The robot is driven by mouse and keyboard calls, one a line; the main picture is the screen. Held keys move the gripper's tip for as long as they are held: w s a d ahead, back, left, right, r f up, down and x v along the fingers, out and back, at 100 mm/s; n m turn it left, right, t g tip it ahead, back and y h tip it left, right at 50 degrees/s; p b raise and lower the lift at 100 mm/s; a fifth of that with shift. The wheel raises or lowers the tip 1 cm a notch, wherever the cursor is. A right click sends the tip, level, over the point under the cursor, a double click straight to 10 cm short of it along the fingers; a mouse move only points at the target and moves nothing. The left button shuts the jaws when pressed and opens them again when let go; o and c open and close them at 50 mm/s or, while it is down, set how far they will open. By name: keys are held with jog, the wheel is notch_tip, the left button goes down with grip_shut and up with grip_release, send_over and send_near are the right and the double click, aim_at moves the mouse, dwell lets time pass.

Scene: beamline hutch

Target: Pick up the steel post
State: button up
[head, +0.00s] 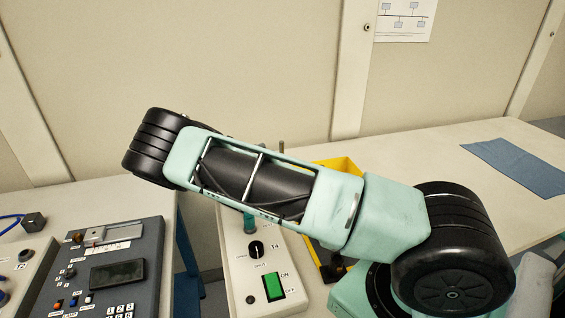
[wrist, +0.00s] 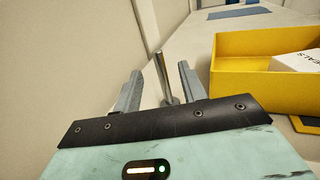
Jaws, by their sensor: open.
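The steel post (wrist: 162,74) is a thin upright grey rod with a wider foot. In the wrist view it stands between the two fingers of my gripper (wrist: 159,71), with a visible gap on each side. My gripper is open and holds nothing. The lower end of the post is partly hidden behind the gripper's dark front edge. In the head view my arm covers the middle of the scene, and my gripper cannot be made out there. A short thin tip (head: 282,147) shows above the arm and may be the post's top.
A yellow bin (wrist: 262,50) with a white labelled item (wrist: 296,61) stands close right of my gripper. A control box (head: 252,275) with a green switch and a dark instrument panel (head: 118,270) are at lower left. A blue cloth (head: 518,166) lies on the otherwise clear right bench.

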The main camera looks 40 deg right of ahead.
jog(key=d+p, duration=0.2)
jog(key=d, duration=0.7)
jog(key=shift+s+d+p, duration=0.25)
jog(key=shift+d+p, duration=0.1)
jog(key=shift+d, duration=0.05)
grip_shut()
